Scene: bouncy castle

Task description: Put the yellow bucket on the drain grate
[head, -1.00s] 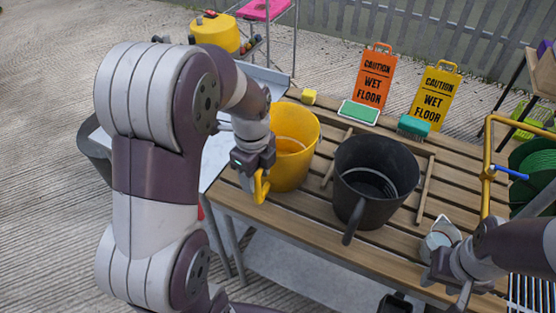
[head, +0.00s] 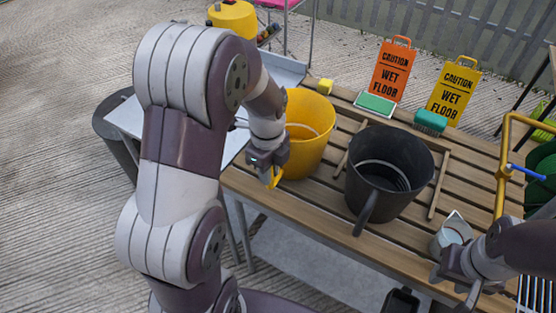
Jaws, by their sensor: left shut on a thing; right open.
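The yellow bucket (head: 308,134) stands upright at the left end of the slatted wooden table. My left gripper (head: 272,176) is shut on the bucket's yellow handle at its near left side. My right gripper (head: 462,276) is at the table's near right, open, close to a small white and grey cup-like object (head: 452,233); I cannot tell whether they touch. A striped grate-like panel (head: 535,292) shows at the bottom right corner, partly cut off; I cannot tell if it is the drain grate.
A black bucket (head: 388,170) stands right of the yellow one on the table (head: 300,203). Orange (head: 391,72) and yellow (head: 453,92) caution signs, green brushes (head: 375,104) and a yellow sponge (head: 325,87) line the back. A yellow pipe (head: 503,160) rises at right.

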